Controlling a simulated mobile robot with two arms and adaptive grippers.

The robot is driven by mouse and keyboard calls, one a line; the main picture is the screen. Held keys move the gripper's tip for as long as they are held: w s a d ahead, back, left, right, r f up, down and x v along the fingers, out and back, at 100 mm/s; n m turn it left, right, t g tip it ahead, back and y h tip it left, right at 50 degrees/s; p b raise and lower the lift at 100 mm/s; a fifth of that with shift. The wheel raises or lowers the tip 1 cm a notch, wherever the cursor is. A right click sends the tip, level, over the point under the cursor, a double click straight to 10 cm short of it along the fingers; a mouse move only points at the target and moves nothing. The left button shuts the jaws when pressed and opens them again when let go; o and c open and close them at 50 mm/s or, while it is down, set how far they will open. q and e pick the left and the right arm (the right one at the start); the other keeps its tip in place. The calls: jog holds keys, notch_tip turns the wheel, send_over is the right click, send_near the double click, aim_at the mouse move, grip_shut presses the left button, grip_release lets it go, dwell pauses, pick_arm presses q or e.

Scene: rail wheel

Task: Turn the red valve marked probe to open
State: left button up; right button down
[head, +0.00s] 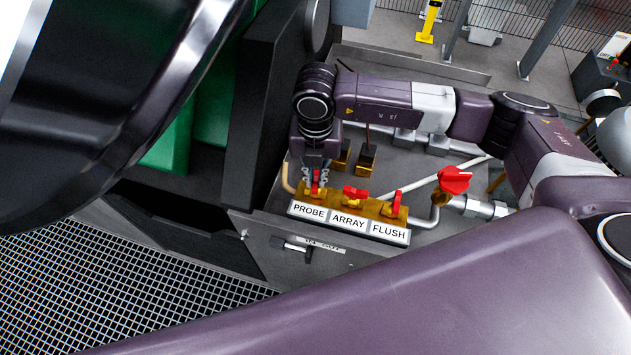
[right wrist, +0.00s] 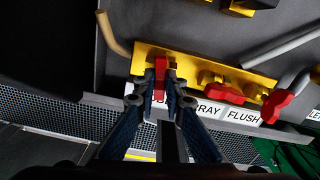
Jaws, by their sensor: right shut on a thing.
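The red probe valve handle (head: 316,180) sits at the left end of a brass manifold (head: 334,203), above the white PROBE label (head: 309,212). My right gripper (head: 315,170) reaches down from above and is shut on this handle. In the right wrist view, the red handle (right wrist: 161,72) stands between the two fingertips (right wrist: 162,82), lengthwise across the manifold. The fingers partly cover the PROBE label there. My left gripper is not in view.
The red array handle (head: 355,193) lies along the manifold close by, with the flush handle (head: 397,203) to its right. A larger red valve (head: 454,181) stands on piping further right. A dark panel (head: 262,100) rises left of my gripper.

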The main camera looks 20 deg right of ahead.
jog(key=shift+f+n+b, duration=0.1)
jog(key=shift+n+b, duration=0.5)
jog(key=shift+n, duration=0.4)
jog(key=n+b, duration=0.2)
jog(key=shift+n, duration=0.3)
jog(key=shift+n+b, duration=0.75)
jog(key=shift+n, duration=0.45)
